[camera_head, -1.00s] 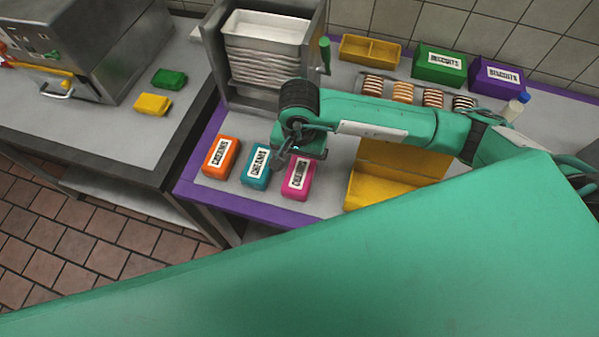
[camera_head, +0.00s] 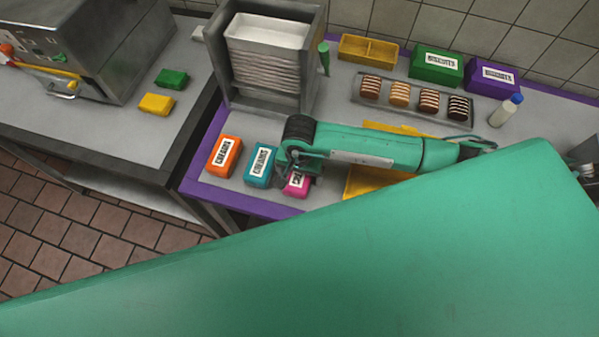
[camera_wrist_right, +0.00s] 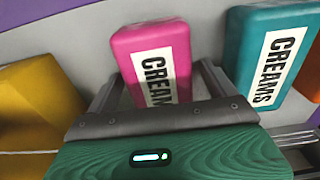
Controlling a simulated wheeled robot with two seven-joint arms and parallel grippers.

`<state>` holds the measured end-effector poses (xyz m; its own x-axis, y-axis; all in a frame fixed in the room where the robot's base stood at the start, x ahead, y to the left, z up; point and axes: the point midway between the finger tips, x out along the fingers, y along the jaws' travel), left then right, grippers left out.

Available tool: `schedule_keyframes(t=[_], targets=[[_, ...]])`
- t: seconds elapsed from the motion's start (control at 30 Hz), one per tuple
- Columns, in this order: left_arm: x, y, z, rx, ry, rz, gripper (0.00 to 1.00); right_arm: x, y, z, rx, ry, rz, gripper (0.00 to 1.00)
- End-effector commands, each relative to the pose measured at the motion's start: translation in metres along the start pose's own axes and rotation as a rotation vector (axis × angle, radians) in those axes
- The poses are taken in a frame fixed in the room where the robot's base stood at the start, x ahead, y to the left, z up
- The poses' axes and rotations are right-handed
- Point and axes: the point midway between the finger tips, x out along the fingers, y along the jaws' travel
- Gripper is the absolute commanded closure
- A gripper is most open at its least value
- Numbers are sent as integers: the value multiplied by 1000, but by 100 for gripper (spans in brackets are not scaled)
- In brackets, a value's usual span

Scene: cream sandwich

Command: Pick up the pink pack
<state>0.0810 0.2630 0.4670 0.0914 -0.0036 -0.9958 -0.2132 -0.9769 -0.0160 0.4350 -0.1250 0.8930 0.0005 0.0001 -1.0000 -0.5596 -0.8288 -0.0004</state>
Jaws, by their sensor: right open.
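The pink pack (camera_head: 297,186), with a white label, lies on the grey, purple-edged counter and is partly covered by my right gripper in the head view. In the right wrist view the pink pack (camera_wrist_right: 152,58) shows its "CREAMS" label. My right gripper (camera_head: 291,178) is over it. In the right wrist view my right gripper (camera_wrist_right: 160,85) is open, its two fingers on either side of the pack's near part. I cannot tell whether they touch it. My left gripper is not in view.
A teal pack (camera_head: 259,166) stands close beside the pink one, with an orange pack (camera_head: 223,156) beyond it. A yellow box (camera_head: 362,182) is on the other side. A metal tray rack (camera_head: 226,75) and a biscuit tray (camera_head: 357,92) stand behind.

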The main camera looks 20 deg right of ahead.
Motion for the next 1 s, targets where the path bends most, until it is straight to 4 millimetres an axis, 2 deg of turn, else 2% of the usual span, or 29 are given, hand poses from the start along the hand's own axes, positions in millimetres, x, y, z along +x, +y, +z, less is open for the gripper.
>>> schedule_keyframes(t=[0.07,0.3,0.57,0.77,0.87,1.0], targets=[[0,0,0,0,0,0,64,0,0,0,0,0,0,17],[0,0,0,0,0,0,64,0,0,0,0,0,0,62],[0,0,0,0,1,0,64,-1,0,0,0,1,0,62],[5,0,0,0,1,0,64,-12,-1,-1,1,1,-2,62],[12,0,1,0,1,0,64,-26,-1,-2,-1,4,-4,62],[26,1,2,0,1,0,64,-63,-1,-2,-3,7,-6,62]])
